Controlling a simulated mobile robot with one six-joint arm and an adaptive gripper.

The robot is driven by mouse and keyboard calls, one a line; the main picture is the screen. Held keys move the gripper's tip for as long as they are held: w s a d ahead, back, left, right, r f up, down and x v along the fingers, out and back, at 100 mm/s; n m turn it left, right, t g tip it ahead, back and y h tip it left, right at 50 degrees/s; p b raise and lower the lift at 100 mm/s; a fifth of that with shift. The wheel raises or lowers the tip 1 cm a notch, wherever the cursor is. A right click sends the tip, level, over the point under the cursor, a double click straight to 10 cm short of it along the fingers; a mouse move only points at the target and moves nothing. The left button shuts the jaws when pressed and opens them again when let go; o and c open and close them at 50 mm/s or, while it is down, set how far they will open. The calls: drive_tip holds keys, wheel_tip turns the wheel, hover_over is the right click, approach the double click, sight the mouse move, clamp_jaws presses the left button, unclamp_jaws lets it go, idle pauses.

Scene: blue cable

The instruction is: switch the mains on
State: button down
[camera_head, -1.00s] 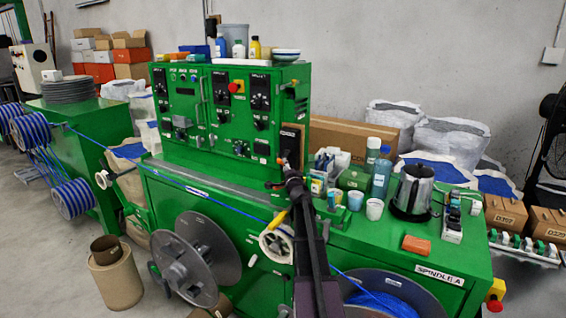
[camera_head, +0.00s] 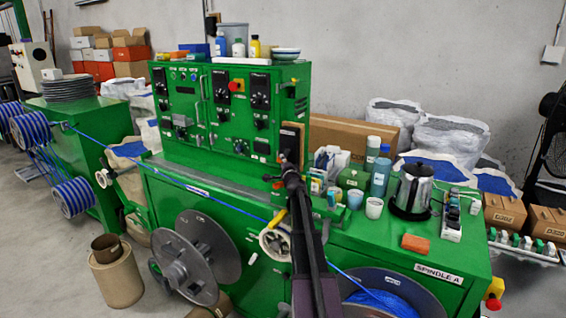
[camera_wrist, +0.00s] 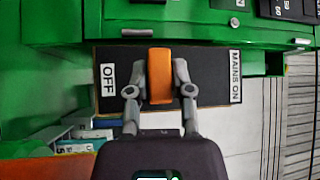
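The mains switch is a dark plate (camera_wrist: 215,78) on the green machine, with an OFF label (camera_wrist: 108,76) at the left and a MAINS ON label (camera_wrist: 235,76) at the right in the wrist view. Its orange handle (camera_wrist: 160,76) stands between the labels, a little nearer OFF. My gripper (camera_wrist: 160,72) has one finger along each side of the handle, and the fingertips lean in against it. In the head view, my gripper (camera_head: 289,170) is at the lower part of the dark switch plate (camera_head: 291,138), and my arm hides the handle.
The green machine's control panel (camera_head: 190,105) rises left of the switch. A blue cable (camera_head: 205,191) runs across the front.

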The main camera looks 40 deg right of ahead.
drive_tip(key=shift+s+a+r+m+g+y+p, duration=0.15)
drive_tip(key=shift+r+m+g+y+p, duration=0.65)
drive_tip(key=shift+p, duration=2.1)
drive_tip(key=shift+a+r+m+g+p, duration=0.15)
drive_tip(key=shift+r+m+g+p, duration=0.45)
drive_tip(key=shift+m+g+p, duration=0.65)
drive_tip(key=p, duration=0.2)
drive_tip(key=shift+r+y+p, duration=0.3)
drive_tip(key=shift+r+p, duration=0.05)
drive_tip(key=r+m+g+y+p, duration=0.1)
drive_tip(key=m+p, duration=0.1)
drive_tip(key=p, duration=0.2)
drive_tip(key=shift+r+g+y+p, duration=0.3)
drive_tip(key=shift+g, duration=0.05)
drive_tip(key=shift+d+r+m+g+y+p, duration=0.4)
drive_tip(key=shift+y+p, duration=0.3)
drive_tip(key=shift+p, duration=0.55)
drive_tip(key=shift+a+f, duration=0.1)
drive_tip(key=shift+a, duration=0.05)
drive_tip(key=c, duration=0.5)
unclamp_jaws()
drive_tip(key=shift+c, duration=0.2)
